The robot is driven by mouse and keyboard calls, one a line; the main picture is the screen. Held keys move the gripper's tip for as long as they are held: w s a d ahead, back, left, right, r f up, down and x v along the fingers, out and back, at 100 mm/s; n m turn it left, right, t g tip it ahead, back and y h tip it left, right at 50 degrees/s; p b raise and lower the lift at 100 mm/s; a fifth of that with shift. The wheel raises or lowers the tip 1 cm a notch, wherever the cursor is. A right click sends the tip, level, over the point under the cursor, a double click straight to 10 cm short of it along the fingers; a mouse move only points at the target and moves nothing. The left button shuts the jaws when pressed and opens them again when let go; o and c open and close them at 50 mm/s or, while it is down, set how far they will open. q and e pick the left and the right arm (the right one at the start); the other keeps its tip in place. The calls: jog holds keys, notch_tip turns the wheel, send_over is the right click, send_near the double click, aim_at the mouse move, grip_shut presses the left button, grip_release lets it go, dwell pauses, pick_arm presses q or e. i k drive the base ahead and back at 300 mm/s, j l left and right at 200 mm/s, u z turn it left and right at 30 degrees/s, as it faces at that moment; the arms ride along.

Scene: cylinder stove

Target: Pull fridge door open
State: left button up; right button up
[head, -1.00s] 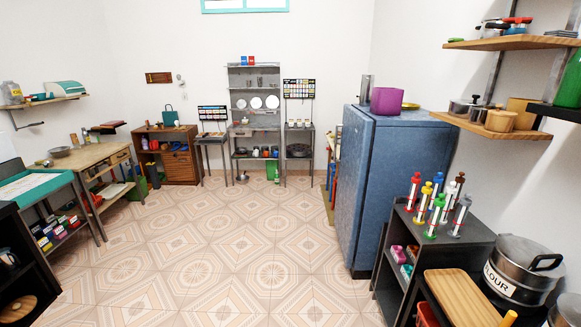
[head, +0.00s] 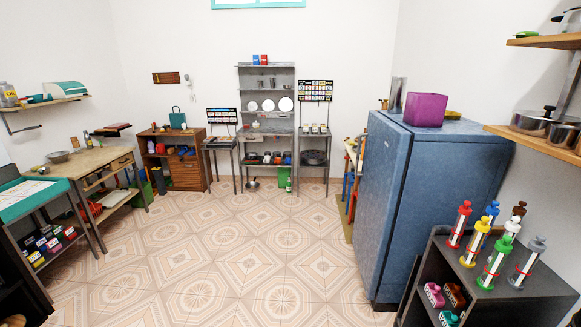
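The blue fridge (head: 440,205) stands upright on the right side of the head view. Its door (head: 374,205) is on the left face, toward the open floor, and looks shut. I cannot make out a handle clearly. A purple container (head: 425,109) and a grey upright object (head: 397,95) stand on top of the fridge. Neither of my grippers shows in the head view.
A dark cabinet (head: 497,287) with several coloured syringe-like bottles stands in front of the fridge at right. A wall shelf (head: 540,145) juts out at right. A workbench (head: 88,168) lines the left. The tiled floor (head: 240,245) in the middle is clear.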

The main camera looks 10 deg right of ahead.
aim_at(387, 148)
jog(key=i+u, duration=0.2)
jog(key=i, duration=0.6)
jog(key=i+z, duration=0.1)
jog(key=i, duration=0.3)
jog(key=i+j+z, duration=0.15)
jog(key=i, duration=0.3)
jog(key=i+j+z, duration=0.55)
jog(key=i+z, duration=0.15)
jog(key=i+j+z, duration=0.5)
jog(key=j+z, duration=0.2)
jog(key=j, duration=0.2)
jog(key=i+j+z, duration=0.15)
jog(key=j+z, duration=0.2)
jog(key=j, duration=0.2)
